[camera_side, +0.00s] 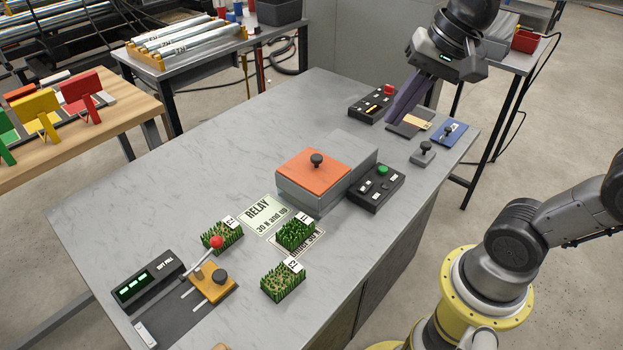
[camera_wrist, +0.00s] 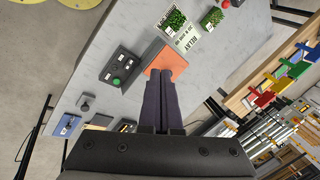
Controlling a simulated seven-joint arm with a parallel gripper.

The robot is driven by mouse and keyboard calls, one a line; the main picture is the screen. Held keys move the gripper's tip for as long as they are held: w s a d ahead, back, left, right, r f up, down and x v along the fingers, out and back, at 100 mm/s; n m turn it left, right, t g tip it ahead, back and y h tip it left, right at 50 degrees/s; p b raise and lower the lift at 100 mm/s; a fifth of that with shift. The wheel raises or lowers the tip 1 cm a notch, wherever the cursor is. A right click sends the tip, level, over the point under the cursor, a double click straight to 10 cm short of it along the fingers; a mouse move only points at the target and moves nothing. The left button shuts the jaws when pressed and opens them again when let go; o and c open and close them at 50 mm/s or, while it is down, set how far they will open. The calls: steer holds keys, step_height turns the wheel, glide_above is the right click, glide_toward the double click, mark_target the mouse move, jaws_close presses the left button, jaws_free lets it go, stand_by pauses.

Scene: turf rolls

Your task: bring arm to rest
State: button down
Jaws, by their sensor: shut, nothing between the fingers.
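My gripper (camera_side: 398,112) is shut and empty, its dark fingers held together above the far right part of the grey worktable (camera_side: 120,195). In the wrist view its fingers (camera_wrist: 161,75) point toward an orange-topped box. In the side view that grey box with an orange lid (camera_side: 300,172) and black knob stands mid-table, well apart from the fingers. Three turf pieces sit at the near end: one (camera_side: 220,240) at left, one (camera_side: 294,236) on a printed card, one (camera_side: 283,284) nearest. Whether the fingertips touch the table cannot be told.
A black box with a green button (camera_side: 375,188) stands beside the orange-lidded box. A red-button box (camera_side: 371,104), blue pad (camera_side: 449,132) and small knob block (camera_side: 422,154) lie near my gripper. A red-knobbed lever (camera_side: 216,243) rises front left. The table's left middle is clear.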

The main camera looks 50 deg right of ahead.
steer(key=s+d+f+n+t+h, duration=0.1)
steer(key=s+f+n, duration=0.5)
steer(key=n, duration=0.4)
steer(key=shift+s+d+n+h, duration=0.15)
steer(key=shift+s+n+h, duration=0.15)
steer(key=shift+s, duration=0.4)
